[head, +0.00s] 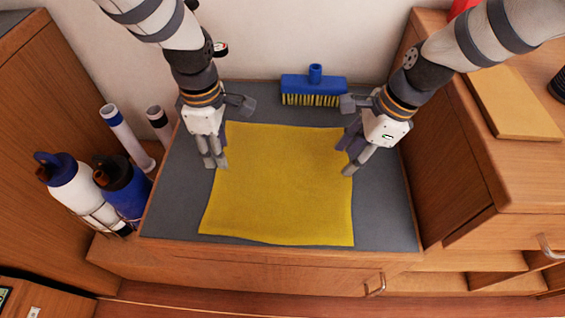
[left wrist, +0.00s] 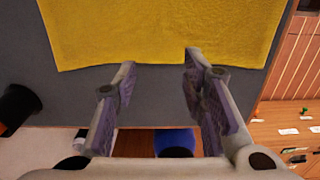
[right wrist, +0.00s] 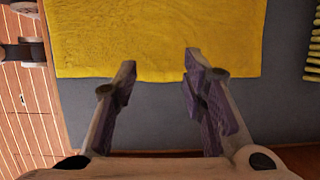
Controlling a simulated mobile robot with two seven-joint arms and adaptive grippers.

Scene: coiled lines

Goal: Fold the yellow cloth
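The yellow cloth (head: 285,190) lies flat and spread out on the grey mat (head: 385,220). My left gripper (head: 216,164) points down at the cloth's left edge, near its upper left part. In the left wrist view its fingers (left wrist: 158,64) are apart with nothing between them, tips at the edge of the cloth (left wrist: 160,30). My right gripper (head: 349,168) points down at the cloth's right edge. In the right wrist view its fingers (right wrist: 158,62) are also apart and empty, tips overlapping the cloth's edge (right wrist: 155,40). I cannot tell whether either gripper touches the cloth.
A blue brush (head: 314,88) with yellow bristles lies behind the cloth. White (head: 85,195) and blue (head: 122,190) bottles and two tubes stand left of the mat. A wooden cabinet (head: 440,150) rises on the right. The mat's front strip is clear.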

